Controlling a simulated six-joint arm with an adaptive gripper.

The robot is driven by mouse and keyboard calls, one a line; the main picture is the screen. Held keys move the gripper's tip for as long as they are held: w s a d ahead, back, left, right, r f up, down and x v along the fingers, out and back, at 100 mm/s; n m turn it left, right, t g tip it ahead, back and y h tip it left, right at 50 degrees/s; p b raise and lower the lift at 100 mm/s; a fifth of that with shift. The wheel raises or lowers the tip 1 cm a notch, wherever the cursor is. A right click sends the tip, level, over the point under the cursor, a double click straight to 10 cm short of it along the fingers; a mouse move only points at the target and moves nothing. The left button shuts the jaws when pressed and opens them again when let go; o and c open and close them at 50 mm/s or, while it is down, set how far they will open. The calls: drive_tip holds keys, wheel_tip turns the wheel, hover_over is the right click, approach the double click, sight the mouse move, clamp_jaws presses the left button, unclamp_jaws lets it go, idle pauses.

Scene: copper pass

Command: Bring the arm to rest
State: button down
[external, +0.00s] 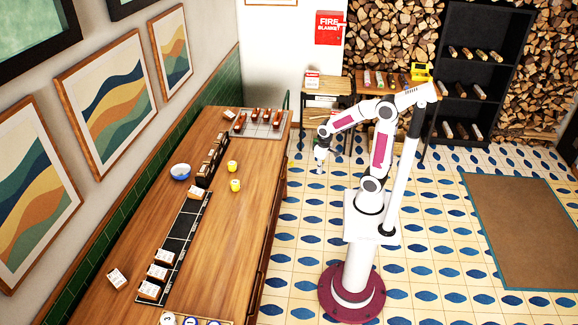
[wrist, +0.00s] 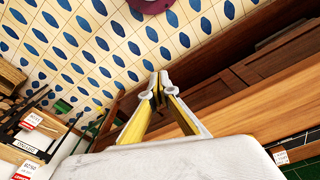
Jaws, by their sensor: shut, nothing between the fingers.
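My gripper (external: 320,160) hangs from the raised arm in the external view, over the tiled floor to the right of the wooden counter (external: 215,255). It is apart from everything on the counter. In the wrist view my gripper (wrist: 160,82) shows its yellow-padded fingers closed together with nothing between them. The patterned floor (wrist: 75,60) lies beyond the fingertips. The counter's edge (wrist: 240,110) runs along the right of that view.
A small table (external: 325,86) and a black shelf (external: 475,80) stand behind.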

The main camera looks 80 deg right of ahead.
drive_tip(key=s+a+r+n+t, duration=0.2)
drive_tip(key=a+r, duration=0.4)
drive_tip(key=s+a+r+n+t, duration=0.2)
drive_tip(key=a+r+t, duration=0.1)
drive_tip(key=a+r, duration=0.3)
drive_tip(key=shift+s+n, duration=0.35)
drive_tip(key=shift+n, duration=0.05)
drive_tip(key=shift+f, duration=0.1)
idle(1.6)
